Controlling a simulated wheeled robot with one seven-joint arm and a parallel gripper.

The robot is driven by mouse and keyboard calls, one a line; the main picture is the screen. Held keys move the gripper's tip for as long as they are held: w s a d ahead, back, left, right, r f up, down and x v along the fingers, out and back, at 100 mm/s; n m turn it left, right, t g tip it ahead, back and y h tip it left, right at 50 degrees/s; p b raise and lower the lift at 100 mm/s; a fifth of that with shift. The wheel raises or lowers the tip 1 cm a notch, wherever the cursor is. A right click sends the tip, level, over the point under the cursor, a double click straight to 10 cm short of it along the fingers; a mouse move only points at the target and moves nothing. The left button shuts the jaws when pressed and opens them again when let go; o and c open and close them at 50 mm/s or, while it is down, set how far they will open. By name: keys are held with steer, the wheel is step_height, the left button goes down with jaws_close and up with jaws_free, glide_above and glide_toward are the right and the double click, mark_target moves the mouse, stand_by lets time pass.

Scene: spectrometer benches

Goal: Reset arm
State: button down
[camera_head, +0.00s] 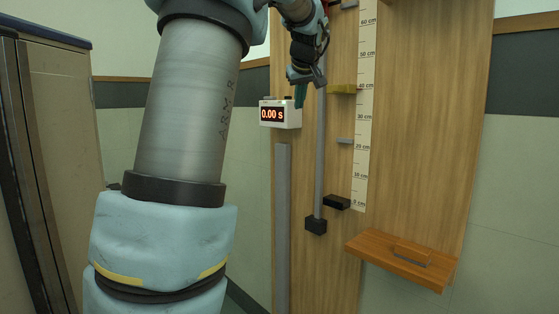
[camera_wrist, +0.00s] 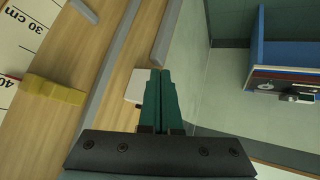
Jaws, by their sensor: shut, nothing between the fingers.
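My gripper (camera_head: 300,95) hangs at the upper middle of the head view, in front of the wooden board (camera_head: 420,150) and just above and beside the timer box. In the wrist view its two green fingers (camera_wrist: 160,78) lie together, shut with nothing between them. The white timer box (camera_head: 281,115) reads 0.00 s in the head view. In the wrist view the fingers partly hide a white box (camera_wrist: 136,88). My grey arm fills the left middle of the head view and hides part of the wall.
A scale (camera_head: 364,110) in cm runs up the board beside a grey rail (camera_head: 320,150). A yellow block (camera_head: 342,89) sits near 40 cm, and a black block (camera_head: 337,202) near the bottom. A wooden shelf (camera_head: 375,253) juts out at lower right. A cabinet (camera_head: 60,150) stands at left.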

steer(key=s+a+f+m+g, duration=0.1)
steer(key=s+a+f, duration=0.1)
steer(key=f, duration=0.4)
steer(key=s+a+f+m+g, duration=0.1)
steer(key=s+a+f, duration=0.15)
steer(key=f, duration=0.35)
steer(key=s+a+f+m+g, duration=0.1)
steer(key=s+a+f, duration=0.3)
steer(key=s+f, duration=0.7)
steer(key=s+a+f+m+g, duration=0.2)
steer(key=s+a+f+g, duration=0.2)
steer(key=s+f, duration=0.8)
steer(key=s, duration=0.3)
steer(key=shift+g+h, duration=0.3)
